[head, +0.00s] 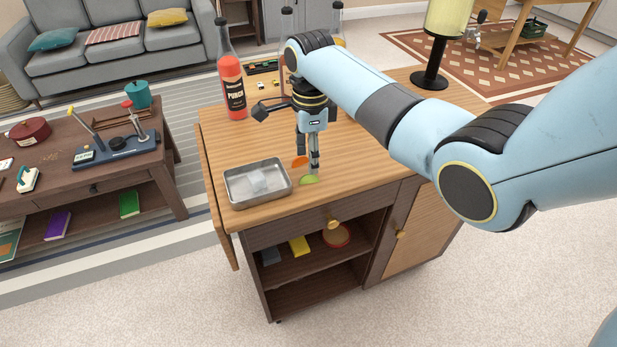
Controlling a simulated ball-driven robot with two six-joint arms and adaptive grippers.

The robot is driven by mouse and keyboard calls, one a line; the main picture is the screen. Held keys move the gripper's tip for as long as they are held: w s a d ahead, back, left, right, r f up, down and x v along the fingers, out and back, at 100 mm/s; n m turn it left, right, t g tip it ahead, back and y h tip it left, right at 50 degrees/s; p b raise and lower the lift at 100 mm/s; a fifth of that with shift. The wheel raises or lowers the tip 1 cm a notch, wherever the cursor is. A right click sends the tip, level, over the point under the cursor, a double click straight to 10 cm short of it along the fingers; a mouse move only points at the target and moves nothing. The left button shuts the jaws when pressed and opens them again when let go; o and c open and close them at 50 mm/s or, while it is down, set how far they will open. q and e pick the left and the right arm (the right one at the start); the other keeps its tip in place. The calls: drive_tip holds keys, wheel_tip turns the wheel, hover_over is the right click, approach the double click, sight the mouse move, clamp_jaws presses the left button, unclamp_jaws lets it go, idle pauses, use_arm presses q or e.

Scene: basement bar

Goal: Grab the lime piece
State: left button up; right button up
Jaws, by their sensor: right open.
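A small green lime piece (309,180) lies on the wooden bar cabinet top (345,170) near its front edge. My right gripper (314,168) points down just above and behind it, with its fingertips close to the lime. The gripper is open, and I see nothing held in it. I cannot tell whether a fingertip touches the lime. An orange piece (299,162) lies just left of the fingers, partly hidden by them. My left gripper is not in view.
A metal tray (233,203) with a pale item inside stands left of the lime. A red punch bottle (232,90) and other bottles stand behind. A yellow drink dispenser (430,78) is at the back right. The top right of the lime is clear.

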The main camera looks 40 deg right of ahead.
sight(308, 174)
drive_tip(key=f, duration=0.4)
drive_tip(key=shift+s+a+f, duration=0.15)
drive_tip(key=shift+a+f, duration=0.05)
drive_tip(key=shift+a, duration=0.2)
drive_tip(key=c, duration=0.8)
